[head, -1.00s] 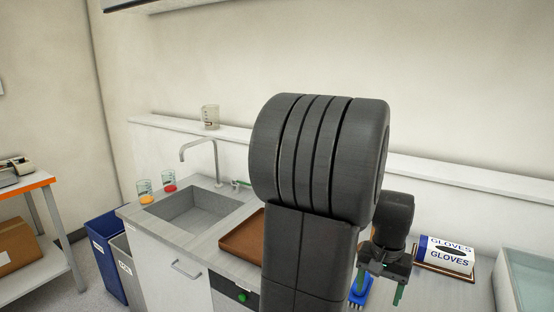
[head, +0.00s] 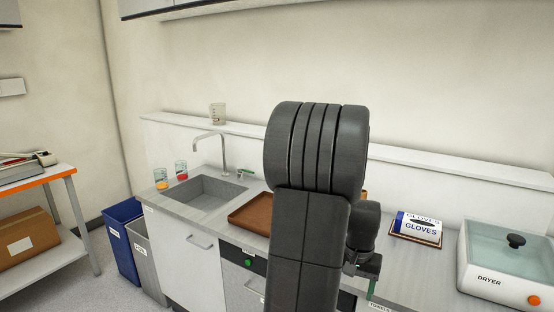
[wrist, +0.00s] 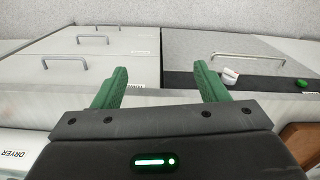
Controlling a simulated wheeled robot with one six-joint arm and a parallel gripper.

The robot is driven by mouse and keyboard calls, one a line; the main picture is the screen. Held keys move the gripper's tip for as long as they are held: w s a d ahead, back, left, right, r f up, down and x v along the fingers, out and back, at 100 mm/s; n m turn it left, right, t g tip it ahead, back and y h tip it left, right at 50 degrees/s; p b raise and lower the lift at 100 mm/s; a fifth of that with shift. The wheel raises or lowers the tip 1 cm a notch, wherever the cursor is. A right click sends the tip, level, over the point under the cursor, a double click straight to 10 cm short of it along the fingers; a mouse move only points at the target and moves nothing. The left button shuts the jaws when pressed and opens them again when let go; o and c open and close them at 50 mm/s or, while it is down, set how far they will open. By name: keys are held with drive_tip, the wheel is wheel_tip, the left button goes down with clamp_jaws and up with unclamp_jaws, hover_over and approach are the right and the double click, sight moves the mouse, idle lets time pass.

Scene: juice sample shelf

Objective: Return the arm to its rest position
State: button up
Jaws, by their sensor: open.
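My gripper (wrist: 162,84) is open and empty in the wrist view, its two green fingers spread apart. Beyond the fingers are cabinet fronts below the counter. In the head view my arm stands upright in front of the counter and bends over at the top. My gripper (head: 370,289) hangs down low on the arm's right side, partly hidden behind the arm, with one green finger showing.
A brown tray (head: 249,222) lies left of my arm, beside the sink (head: 205,203). Two beakers with orange (head: 161,185) and red (head: 182,177) contents stand left of the sink. A glove box (head: 418,227) and a dryer (head: 478,277) are to the right. Bins stand at the left.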

drive_tip(key=w+a+f+n+p, duration=0.2)
drive_tip(key=w+a+f, duration=0.5)
drive_tip(key=a, duration=0.4)
drive_tip(key=shift+a+f+n+p, duration=0.15)
drive_tip(key=shift+f+n+p, duration=0.15)
drive_tip(key=shift+n+p, duration=0.15)
